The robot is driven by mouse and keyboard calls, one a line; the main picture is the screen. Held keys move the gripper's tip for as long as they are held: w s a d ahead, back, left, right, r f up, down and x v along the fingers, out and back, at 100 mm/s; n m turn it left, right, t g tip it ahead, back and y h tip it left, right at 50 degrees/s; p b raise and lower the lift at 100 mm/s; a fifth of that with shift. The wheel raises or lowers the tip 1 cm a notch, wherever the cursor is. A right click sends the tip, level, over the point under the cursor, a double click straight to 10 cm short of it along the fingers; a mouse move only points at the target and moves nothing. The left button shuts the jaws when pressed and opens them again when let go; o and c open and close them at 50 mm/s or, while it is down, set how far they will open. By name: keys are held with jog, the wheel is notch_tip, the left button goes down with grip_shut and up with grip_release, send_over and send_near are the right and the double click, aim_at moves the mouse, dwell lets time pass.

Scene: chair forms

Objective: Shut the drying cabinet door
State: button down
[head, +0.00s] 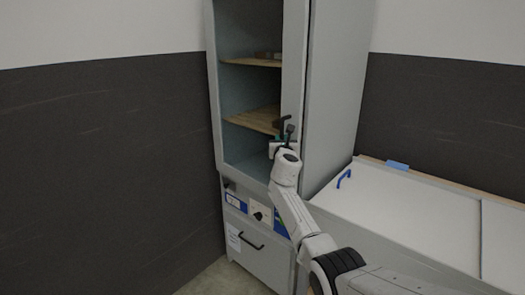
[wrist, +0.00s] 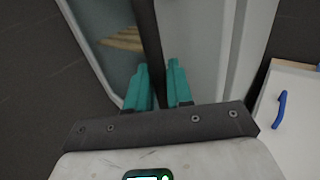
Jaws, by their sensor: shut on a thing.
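The drying cabinet (head: 338,90) is tall and grey, with its upper compartment open to view. Its door (head: 294,65) shows as a narrow pale panel at the right of the opening, standing open. The door also shows in the wrist view (wrist: 195,45), right of a dark upright handle bar (wrist: 149,35). In the head view the dark handle (head: 281,124) is partly hidden by my gripper (head: 283,139). My gripper in the wrist view (wrist: 158,78) has its teal fingers either side of the handle bar, shut on it.
Wooden shelves (head: 262,120) are inside the cabinet. Below are a control panel (head: 260,214) and a drawer (head: 258,255). A white-topped bench (head: 415,215) with a blue handle (head: 344,178) stands close on the right. Some floor (head: 222,278) is free at the lower left.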

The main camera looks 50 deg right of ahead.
jog(key=d, duration=0.2)
jog(key=d+b, duration=0.1)
jog(key=shift+s+d+r, duration=0.2)
jog(key=shift+s, duration=0.1)
jog(key=shift+d, duration=0.3)
jog(key=shift+s+d, duration=0.1)
